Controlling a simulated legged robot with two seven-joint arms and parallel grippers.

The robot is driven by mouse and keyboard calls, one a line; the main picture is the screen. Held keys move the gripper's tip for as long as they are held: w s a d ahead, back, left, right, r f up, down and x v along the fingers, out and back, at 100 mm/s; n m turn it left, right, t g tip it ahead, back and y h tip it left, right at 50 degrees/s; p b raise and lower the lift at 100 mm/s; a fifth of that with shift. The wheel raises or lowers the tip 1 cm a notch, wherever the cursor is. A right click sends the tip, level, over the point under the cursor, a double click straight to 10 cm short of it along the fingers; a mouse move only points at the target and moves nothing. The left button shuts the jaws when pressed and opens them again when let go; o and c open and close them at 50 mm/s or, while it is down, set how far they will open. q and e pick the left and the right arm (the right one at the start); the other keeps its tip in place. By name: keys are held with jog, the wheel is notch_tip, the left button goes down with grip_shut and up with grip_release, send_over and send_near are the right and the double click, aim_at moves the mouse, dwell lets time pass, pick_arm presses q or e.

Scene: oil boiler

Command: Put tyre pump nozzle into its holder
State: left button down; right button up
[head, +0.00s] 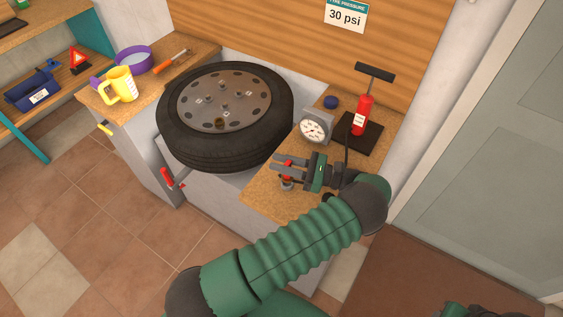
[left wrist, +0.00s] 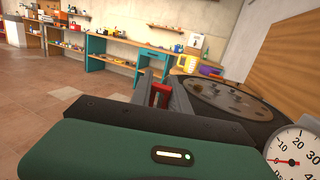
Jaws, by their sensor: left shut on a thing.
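My left gripper (head: 290,166) reaches over the cork-topped bench beside the pressure gauge. It is shut on the red tyre pump nozzle (head: 287,172), whose red part shows between the fingers in the left wrist view (left wrist: 160,95). A small greyish holder (head: 287,186) stands on the bench directly below the nozzle. I cannot tell whether the nozzle is seated in it or just above. The red pump (head: 362,115) stands upright on a black base behind, with a dark hose running down toward my gripper. A green and dark part of my right arm shows at the bottom right edge; its fingertips are hidden.
The tyre (head: 222,150) lies left of the gripper, and the round gauge (head: 314,128) stands close behind it. A yellow jug (head: 119,86), a purple bowl (head: 133,61) and a screwdriver lie on the left counter. A red-handled valve (head: 170,178) juts from the front below the tyre.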

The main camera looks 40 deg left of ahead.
pick_arm(q)
jog(key=shift+f, duration=0.2)
jog(key=shift+f+b, duration=0.85)
jog(key=shift+f, duration=0.05)
jog(key=c, duration=1.2)
grip_release()
jog(key=shift+o, duration=0.2)
